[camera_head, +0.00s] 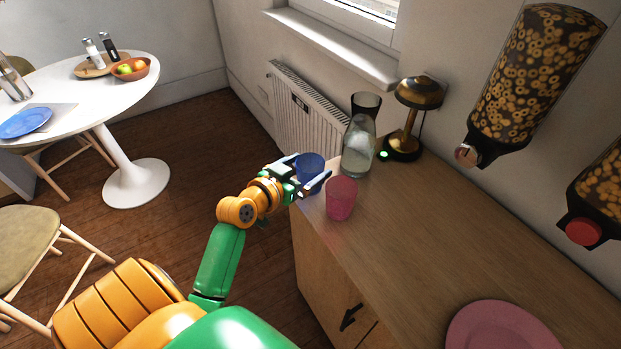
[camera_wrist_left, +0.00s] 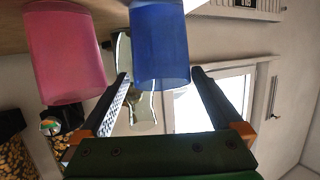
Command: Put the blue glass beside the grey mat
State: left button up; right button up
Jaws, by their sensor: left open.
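The blue glass (camera_head: 310,164) stands at the far left corner of the wooden counter. My left gripper (camera_head: 311,178) is open, with its fingers on either side of this glass. In the left wrist view the blue glass (camera_wrist_left: 160,42) appears upside down between the two open fingers (camera_wrist_left: 160,76); I cannot tell whether they touch it. The grey mat (camera_head: 65,109) lies on the round white table at the left, partly under a blue plate (camera_head: 25,122). My right gripper is not in view.
A pink glass (camera_head: 341,198) stands close beside the blue one. The white table (camera_head: 75,80) also holds a fruit bowl (camera_head: 131,69) and shakers. A chair (camera_head: 28,240) stands before it.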

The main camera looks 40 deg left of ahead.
aim_at(316, 161)
pick_arm(q)
jog(key=x, duration=0.4)
jog(key=shift+w+a+f, duration=0.15)
jog(key=shift+a+f, duration=0.1)
jog(key=shift+w+d+f, duration=0.1)
jog(key=shift+w, duration=0.25)
jog(key=shift+s, duration=0.15)
jog(key=c, duration=1.6)
